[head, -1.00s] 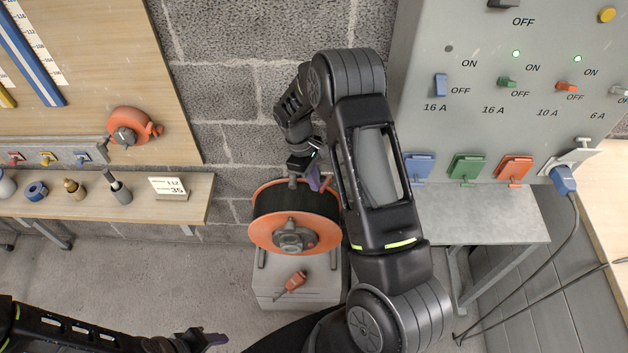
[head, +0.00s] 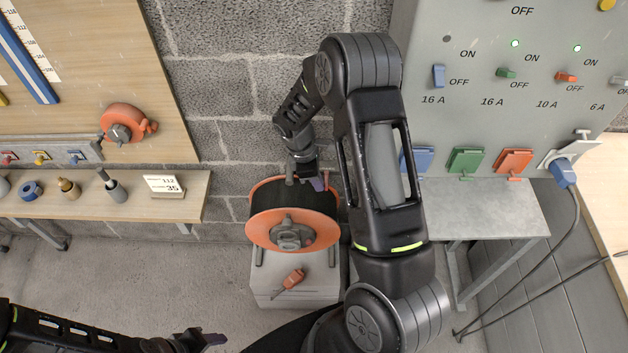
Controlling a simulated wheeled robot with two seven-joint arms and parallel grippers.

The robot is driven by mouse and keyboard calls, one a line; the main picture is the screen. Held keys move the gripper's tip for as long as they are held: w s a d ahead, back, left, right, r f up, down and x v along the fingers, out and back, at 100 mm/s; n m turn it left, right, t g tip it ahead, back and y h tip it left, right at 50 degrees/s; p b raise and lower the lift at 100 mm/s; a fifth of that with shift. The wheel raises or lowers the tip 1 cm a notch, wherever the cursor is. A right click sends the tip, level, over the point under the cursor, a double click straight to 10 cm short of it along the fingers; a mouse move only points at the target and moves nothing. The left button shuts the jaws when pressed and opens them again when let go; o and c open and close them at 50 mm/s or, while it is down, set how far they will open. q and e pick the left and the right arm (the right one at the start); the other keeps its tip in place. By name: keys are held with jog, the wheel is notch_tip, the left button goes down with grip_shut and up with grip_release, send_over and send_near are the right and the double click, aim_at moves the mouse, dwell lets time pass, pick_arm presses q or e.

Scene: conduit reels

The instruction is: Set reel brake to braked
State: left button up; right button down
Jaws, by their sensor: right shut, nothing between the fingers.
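The cable reel (head: 267,230) has orange flanges and dark cable wound between them. It stands on a grey box at the centre of the head view. A grey hub piece (head: 292,233) sits on its front flange; I cannot make out which part is the brake or how it is set. My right gripper (head: 310,182) is shut and empty at the upper rear of the reel, with its fingers over the back flange's edge. Whether it touches the reel is unclear. My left gripper (head: 213,338) is low in the view, away from the reel; its jaw opening is unclear.
A switch panel (head: 480,120) with coloured sockets is on the right, with a blue plug and cable (head: 565,175). A wooden shelf (head: 130,208) with small items is on the left.

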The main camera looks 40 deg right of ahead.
jog(key=shift+s+d+n, duration=0.1)
jog(key=shift+s+n, duration=0.2)
jog(key=shift+n, duration=0.3)
jog(key=shift+w, duration=0.2)
jog(key=shift+w, duration=0.7)
jog(key=shift+r, duration=0.1)
jog(key=s+p+v, duration=0.1)
jog(key=p+v, duration=0.5)
jog(key=v, duration=0.3)
jog(key=shift+a+r, duration=0.3)
jog(key=shift+r, duration=0.1)
